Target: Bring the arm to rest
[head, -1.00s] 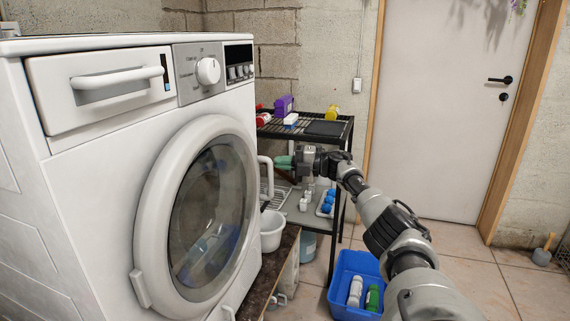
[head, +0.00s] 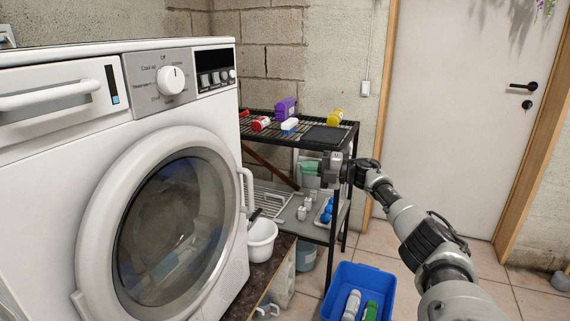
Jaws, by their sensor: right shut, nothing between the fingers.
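My right arm reaches in from the lower right, and its right gripper (head: 312,168) is in front of the black shelf rack, between its upper and lower levels. My left gripper does not show.
The rack's top shelf (head: 262,131) bears a purple container (head: 286,108), a red-and-white bottle (head: 260,124) and a yellow item (head: 335,117). A blue bin (head: 333,303) with bottles sits on the floor. Open floor lies near the door (head: 470,110).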

